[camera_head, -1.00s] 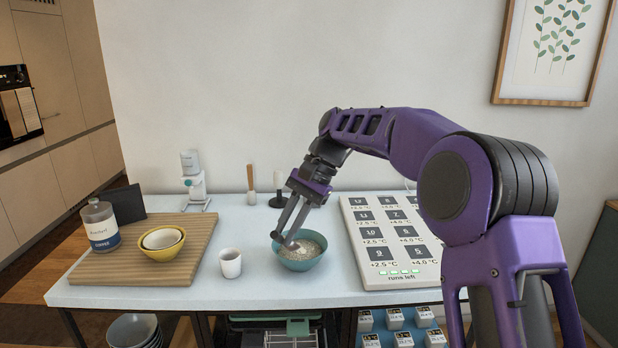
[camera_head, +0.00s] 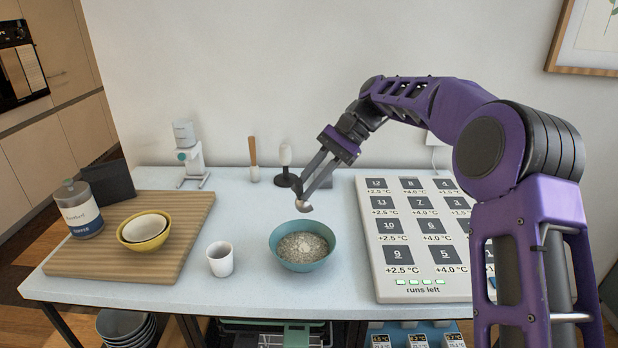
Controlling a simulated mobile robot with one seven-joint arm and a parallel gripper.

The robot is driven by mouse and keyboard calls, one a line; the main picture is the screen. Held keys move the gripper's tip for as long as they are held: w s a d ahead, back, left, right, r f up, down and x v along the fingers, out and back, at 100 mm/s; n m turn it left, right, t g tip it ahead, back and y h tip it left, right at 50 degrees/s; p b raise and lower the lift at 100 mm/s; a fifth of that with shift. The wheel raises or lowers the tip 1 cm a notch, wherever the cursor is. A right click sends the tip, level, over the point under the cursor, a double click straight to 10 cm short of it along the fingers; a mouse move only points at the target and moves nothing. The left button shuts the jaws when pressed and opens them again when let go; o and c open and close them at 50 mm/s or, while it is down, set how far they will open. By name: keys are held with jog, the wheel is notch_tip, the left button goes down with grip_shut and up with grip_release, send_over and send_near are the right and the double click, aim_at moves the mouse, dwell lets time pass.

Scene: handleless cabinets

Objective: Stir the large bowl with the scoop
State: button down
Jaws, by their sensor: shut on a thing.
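The large teal bowl (camera_head: 284,262) stands on the light table and holds a pale, grainy mix with a lighter heap in the middle. The scoop's handle is mostly hidden between the fingers.
A white cup (camera_head: 220,259) stands left of the bowl. A wooden board (camera_head: 110,255) carries a yellow bowl (camera_head: 144,244) and a coffee jar (camera_head: 79,210). A panel of labelled tiles (camera_head: 425,290) lies to the right. Two upright tools stand behind.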

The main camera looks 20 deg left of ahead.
jog(key=shift+s+d+f, duration=0.5)
jog(key=shift+s+f, duration=1.6)
jog(key=shift+f, duration=0.1)
jog(key=w+a+f, duration=0.1)
jog(key=w+f, duration=0.3)
jog(key=f, duration=0.2)
jog(key=shift+w+f, duration=0.35)
jog(key=shift+a, duration=0.1)
